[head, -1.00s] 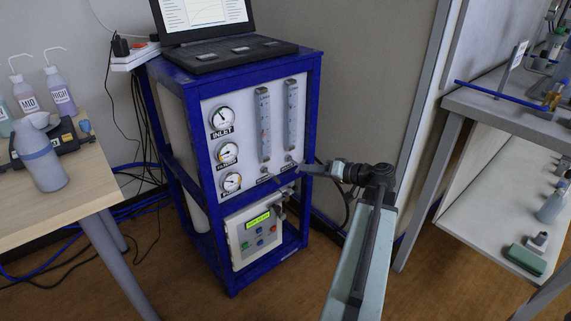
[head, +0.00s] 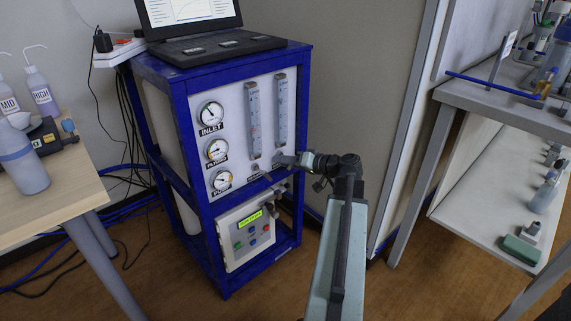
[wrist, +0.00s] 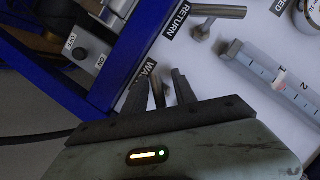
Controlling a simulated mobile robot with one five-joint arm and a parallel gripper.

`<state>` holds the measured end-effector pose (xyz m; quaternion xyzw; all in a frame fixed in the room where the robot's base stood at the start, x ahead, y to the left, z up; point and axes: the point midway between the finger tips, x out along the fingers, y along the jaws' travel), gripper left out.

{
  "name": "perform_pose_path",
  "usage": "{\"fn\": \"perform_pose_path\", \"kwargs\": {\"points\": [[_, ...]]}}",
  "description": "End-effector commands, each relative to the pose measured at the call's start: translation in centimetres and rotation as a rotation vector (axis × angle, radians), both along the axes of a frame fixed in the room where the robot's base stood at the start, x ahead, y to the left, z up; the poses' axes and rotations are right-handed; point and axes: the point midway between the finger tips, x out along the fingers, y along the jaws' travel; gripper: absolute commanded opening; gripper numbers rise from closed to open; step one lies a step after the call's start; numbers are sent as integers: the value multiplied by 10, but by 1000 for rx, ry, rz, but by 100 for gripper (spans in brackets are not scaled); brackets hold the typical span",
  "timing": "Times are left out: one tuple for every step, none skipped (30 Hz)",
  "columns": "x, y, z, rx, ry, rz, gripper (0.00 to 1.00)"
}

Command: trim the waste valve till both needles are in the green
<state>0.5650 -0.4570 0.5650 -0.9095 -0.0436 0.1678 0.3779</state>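The analyser's blue frame (head: 182,150) holds a white panel with round gauges: INLET (head: 211,113), a middle one (head: 217,149) and a lower one (head: 222,180). Their needles are too small to read against any green band. My gripper (head: 277,160) is at the panel's lower right, under the flow tubes, and covers the waste valve there. In the wrist view my gripper (wrist: 160,80) is open. Its fingers straddle a small grey part, apparently the waste valve's handle (wrist: 158,94), by a partly hidden label starting "WA". I cannot tell whether they touch it.
The RETURN valve's lever (wrist: 215,11) is close by the fingers, and a flow tube (wrist: 270,75) is to their right. An OFF/ON switch box (wrist: 88,47) is at left. A laptop (head: 215,45) tops the frame. A bench (head: 500,118) stands to the right, a wooden table (head: 50,205) to the left.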

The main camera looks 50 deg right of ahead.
Motion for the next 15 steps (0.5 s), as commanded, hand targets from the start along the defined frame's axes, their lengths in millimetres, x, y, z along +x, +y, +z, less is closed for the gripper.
{"fn": "perform_pose_path", "kwargs": {"points": [[0, 0, 0, 0, 0, 0, 33], [0, 0, 0, 0, 0, 0, 33], [0, 0, 0, 0, 0, 0, 30], [0, 0, 0, 0, 0, 0, 22], [0, 0, 0, 0, 0, 0, 14], [-1, 0, 0, 0, 0, 0, 2], [-1, 0, 0, 0, 0, 0, 0], [-1, 0, 0, 0, 0, 0, 0], [-1, 0, 0, 0, 0, 0, 0], [-1, 0, 0, 0, 0, 0, 0], [-4, -1, 0, 0, 0, -6, 0], [-3, -1, 0, 1, 0, -3, 0], [-2, -1, 0, 2, 1, -4, 0], [-2, -1, 0, 4, 0, -3, 0], [-2, -2, 0, 10, 1, -3, 0]]}}
